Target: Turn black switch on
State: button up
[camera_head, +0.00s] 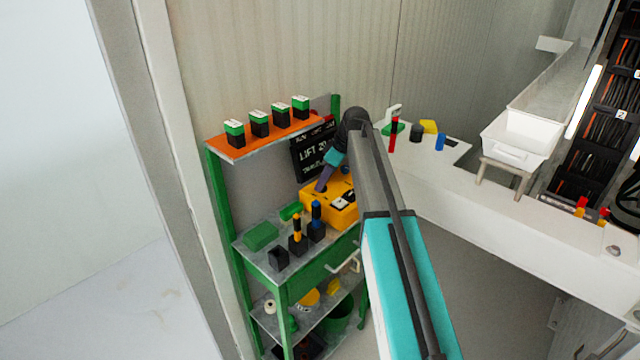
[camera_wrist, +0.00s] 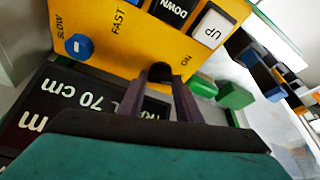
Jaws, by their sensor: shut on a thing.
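The yellow control box (camera_head: 314,208) stands on the upper grey shelf of the green rack, and its face fills the top of the wrist view (camera_wrist: 130,52). The black switch (camera_wrist: 161,70) sits at the box's edge near the "ON" label, partly hidden by my fingers. My gripper (camera_wrist: 160,84) is shut on the black switch, one dark finger on each side. In the head view my gripper (camera_head: 323,181) reaches down to the box, and the switch cannot be made out there.
On the box are a blue knob (camera_wrist: 78,45) by "SLOW", a black "DOWN" button (camera_wrist: 172,10) and a white "UP" button (camera_wrist: 213,25). A dark sign (camera_head: 314,152) stands behind the box. Screwdriver-like tools (camera_head: 297,242) stand in front of it.

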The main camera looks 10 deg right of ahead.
jog(key=n+g+b, duration=0.1)
jog(key=n, duration=0.1)
jog(key=n+b, duration=0.1)
jog(key=n, duration=0.1)
jog(key=shift+w+f+n+g+y, duration=0.2)
jog(key=shift+n+g+y, duration=0.1)
jog(key=shift+g+y, duration=0.1)
jog(key=n+g+b, duration=0.1)
jog(key=n, duration=0.2)
jog(key=shift+r, duration=0.1)
jog(key=shift+s+n, duration=0.1)
jog(key=shift+n, duration=0.3)
jog(key=o, duration=1)
jog(key=shift+o, duration=0.2)
jog(key=shift+r, duration=0.15)
jog(key=shift+w+d+r+p, duration=0.1)
jog(key=shift+d+r+p, duration=0.05)
jog(key=shift+r, duration=0.2)
jog(key=shift+w+d+r+p, duration=0.1)
jog(key=shift+r+p, duration=0.05)
jog(key=shift+r, duration=0.2)
jog(key=p+v, duration=0.2)
jog(key=v, duration=0.4)
